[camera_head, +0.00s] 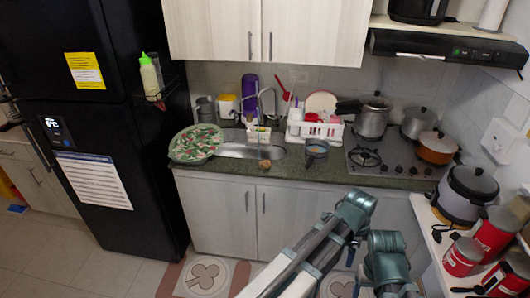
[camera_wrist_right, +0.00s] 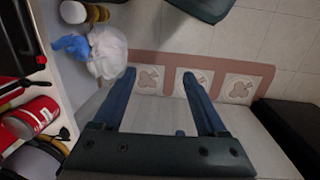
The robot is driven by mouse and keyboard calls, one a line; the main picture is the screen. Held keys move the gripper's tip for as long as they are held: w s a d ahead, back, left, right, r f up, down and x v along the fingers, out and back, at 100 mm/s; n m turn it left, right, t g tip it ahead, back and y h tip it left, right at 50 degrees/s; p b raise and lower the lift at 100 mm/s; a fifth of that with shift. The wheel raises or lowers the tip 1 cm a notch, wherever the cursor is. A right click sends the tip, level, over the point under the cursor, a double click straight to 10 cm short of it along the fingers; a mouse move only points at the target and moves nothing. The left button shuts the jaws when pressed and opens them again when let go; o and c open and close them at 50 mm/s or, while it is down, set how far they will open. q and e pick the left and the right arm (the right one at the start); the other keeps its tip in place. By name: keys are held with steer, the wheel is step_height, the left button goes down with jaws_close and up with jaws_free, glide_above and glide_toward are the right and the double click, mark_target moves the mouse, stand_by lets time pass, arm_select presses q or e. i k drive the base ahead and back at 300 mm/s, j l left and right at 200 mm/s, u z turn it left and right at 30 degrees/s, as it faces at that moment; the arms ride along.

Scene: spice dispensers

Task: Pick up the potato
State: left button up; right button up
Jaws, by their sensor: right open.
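The potato appears to be the small brown lump (camera_head: 265,163) on the dark counter's front edge, just in front of the sink. It is small in the head view and does not show in the right wrist view. My right gripper (camera_wrist_right: 158,75) is open in the right wrist view, with its two dark blue fingers apart and nothing between them. It is over the floor, away from the potato. In the head view my arm links are at the lower right, well short of the counter. I cannot make out my left gripper there.
A white dish rack (camera_head: 318,130) and the stove (camera_head: 385,160) are farther right. A shelf with red canisters (camera_head: 463,257) is at right.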

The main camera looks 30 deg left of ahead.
mark_target(264, 164)
steer(key=i+j+u, duration=0.2)
steer(key=i+j, duration=0.25)
steer(key=i+j+u, duration=0.25)
steer(key=i+j, duration=0.2)
steer(key=i+j+u, duration=0.2)
steer(key=i, duration=0.3)
steer(key=j, duration=0.1)
